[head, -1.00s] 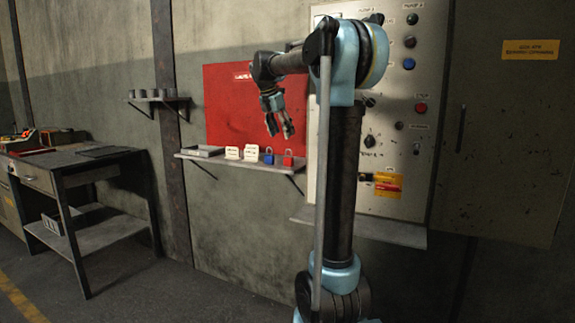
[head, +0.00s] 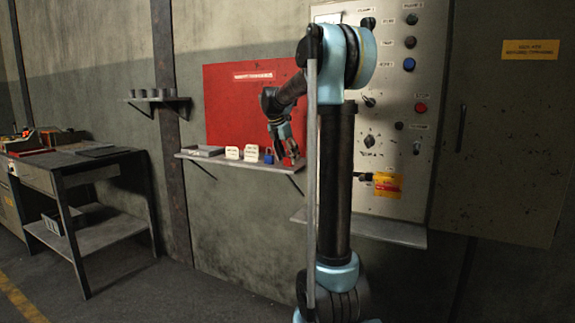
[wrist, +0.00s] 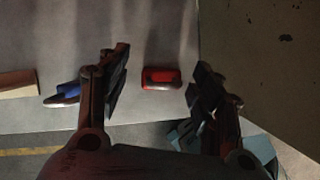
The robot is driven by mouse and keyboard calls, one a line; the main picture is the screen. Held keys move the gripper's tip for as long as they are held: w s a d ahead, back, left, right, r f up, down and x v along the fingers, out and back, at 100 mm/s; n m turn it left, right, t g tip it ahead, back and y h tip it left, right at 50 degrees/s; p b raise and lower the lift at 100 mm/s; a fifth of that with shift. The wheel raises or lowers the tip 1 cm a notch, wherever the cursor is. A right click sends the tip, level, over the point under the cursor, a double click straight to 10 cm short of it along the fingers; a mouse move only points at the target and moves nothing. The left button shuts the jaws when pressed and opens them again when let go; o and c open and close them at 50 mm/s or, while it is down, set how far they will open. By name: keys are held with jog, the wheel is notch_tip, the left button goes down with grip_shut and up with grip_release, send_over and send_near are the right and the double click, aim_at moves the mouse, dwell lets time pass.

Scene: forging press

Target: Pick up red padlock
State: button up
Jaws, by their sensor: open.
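The red padlock (wrist: 161,78) stands on the wall shelf (head: 225,161) and shows in the wrist view between and a little beyond my gripper's fingers. My gripper (wrist: 158,88) is open and empty, with one finger on each side of the padlock and no clear contact.
Two cream tags (head: 242,153) and a grey tray (head: 203,150) sit further left on the shelf. A red board (head: 235,105) is on the wall behind. The control panel (head: 395,120) is close on the right. The wall below the shelf is clear.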

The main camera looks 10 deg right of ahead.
jog(key=shift+f, duration=0.2)
jog(key=c, duration=1.2)
jog(key=shift+r, duration=0.1)
